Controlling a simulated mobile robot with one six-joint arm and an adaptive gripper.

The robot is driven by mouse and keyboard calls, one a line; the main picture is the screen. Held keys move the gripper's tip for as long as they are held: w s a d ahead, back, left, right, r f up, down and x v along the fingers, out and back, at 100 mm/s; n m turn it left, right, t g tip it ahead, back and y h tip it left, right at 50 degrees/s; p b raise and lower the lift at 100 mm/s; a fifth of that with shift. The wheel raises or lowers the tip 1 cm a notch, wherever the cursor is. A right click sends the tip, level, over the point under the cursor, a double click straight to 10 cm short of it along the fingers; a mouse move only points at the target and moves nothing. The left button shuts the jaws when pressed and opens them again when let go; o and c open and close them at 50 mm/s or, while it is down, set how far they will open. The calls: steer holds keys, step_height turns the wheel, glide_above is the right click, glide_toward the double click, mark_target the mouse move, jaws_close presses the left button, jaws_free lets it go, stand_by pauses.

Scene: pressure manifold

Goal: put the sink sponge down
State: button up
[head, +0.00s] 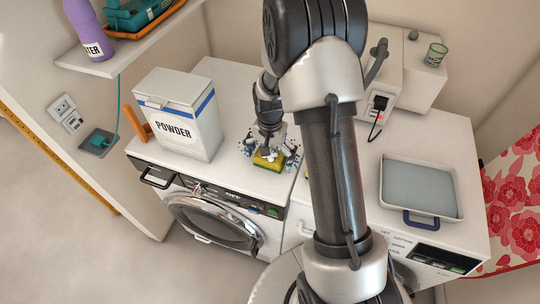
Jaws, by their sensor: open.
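The sink sponge (268,161), yellow with a darker green layer, lies on the white top of the left washing machine (232,158), near its front edge. My gripper (268,150) points down right over the sponge, with its fingers spread at either side. The jaws are open. Whether a finger still touches the sponge I cannot tell at this size. The gripper hides part of the sponge's top and far side.
A white powder box (177,116) stands left of the gripper. A grey tray (420,188) with a blue handle lies on the right machine. A green cup (435,55) stands on a white box at the back. A wall shelf (130,35) holds a purple bottle (88,28).

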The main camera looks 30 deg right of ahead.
steer(key=shift+f, duration=0.25)
step_height(320, 180, up, 18)
steer(key=p, duration=0.6)
steer(key=s+a+r+n+t, duration=0.2)
steer(key=s+a+r+n, duration=0.25)
steer(key=s+r, duration=0.6)
steer(key=s+a+r+n+t, duration=0.1)
steer(key=s+a+r+n, duration=0.1)
steer(key=s, duration=0.4)
steer(key=s+a+r+n+t, duration=0.1)
steer(key=s+a+r+n, duration=0.1)
steer(key=s, duration=0.4)
steer(key=shift+s+a+r+n+t, duration=0.35)
steer(key=shift+r+n, duration=0.2)
steer(key=shift+r, duration=0.3)
